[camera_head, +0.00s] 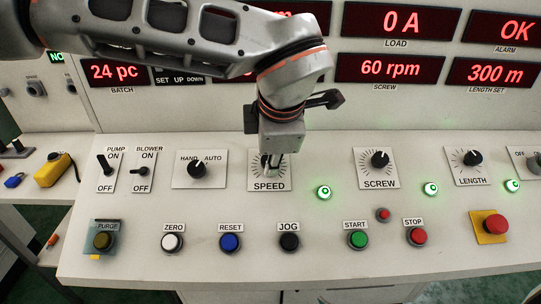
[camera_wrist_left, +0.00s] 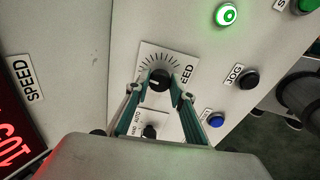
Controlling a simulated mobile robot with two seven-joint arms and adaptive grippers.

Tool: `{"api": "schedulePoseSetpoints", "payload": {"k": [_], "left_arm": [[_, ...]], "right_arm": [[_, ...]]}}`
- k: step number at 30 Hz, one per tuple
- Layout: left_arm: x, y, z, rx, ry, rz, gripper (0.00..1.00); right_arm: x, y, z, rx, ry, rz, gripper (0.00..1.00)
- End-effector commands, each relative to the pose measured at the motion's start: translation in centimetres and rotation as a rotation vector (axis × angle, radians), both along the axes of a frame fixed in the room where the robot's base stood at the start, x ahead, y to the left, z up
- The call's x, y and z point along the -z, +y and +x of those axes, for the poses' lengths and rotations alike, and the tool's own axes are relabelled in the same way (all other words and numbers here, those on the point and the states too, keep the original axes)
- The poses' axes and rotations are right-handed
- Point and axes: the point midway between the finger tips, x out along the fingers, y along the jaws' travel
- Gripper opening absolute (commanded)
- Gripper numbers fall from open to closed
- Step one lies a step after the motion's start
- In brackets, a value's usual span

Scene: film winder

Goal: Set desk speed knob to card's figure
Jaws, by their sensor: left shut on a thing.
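The SPEED knob (camera_wrist_left: 160,80) is black with a white pointer mark and sits on a white dial plate (camera_wrist_left: 146,58) with tick marks around it. My left gripper (camera_wrist_left: 161,90) has its two fingers on either side of the knob and is shut on it. In the head view the left gripper (camera_head: 268,162) comes down over the SPEED plate (camera_head: 269,185) and hides most of the knob. A SPEED display (camera_wrist_left: 12,135) shows red digits, cut off at the edge of the wrist view. I cannot make out a card with a figure. My right gripper is not in view.
A HAND/AUTO knob (camera_head: 197,169) is left of the SPEED plate, a SCREW knob (camera_head: 379,159) right. A lit green lamp (camera_head: 324,192) is close by. JOG (camera_head: 289,242), START (camera_head: 358,240) and STOP (camera_head: 418,236) buttons line the front. My left arm covers part of the displays.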

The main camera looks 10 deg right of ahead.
Motion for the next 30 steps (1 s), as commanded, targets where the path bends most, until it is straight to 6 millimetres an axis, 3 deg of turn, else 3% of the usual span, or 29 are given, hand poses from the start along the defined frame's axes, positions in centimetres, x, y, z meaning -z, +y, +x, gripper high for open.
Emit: {"api": "schedulePoseSetpoints", "payload": {"k": [7,8,9,22,30], "left_arm": [[-0.2,-0.1,0.0,0.001,-0.003,-0.003,0.02],[-0.2,-0.1,0.0,0.001,-0.003,-0.003,0.31],[-0.2,-0.1,0.0,0.001,-0.003,-0.003,0.4],[-0.5,0.0,-0.2,0.0,-0.002,-0.002,0.4],[-4.6,0.0,-2.2,0.0,-0.005,-0.003,0.4]], "right_arm": [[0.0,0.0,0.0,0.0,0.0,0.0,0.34],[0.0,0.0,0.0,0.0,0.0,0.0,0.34],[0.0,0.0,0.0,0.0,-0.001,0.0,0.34],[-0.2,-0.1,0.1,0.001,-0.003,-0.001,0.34],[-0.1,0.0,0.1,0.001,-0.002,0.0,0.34]]}}
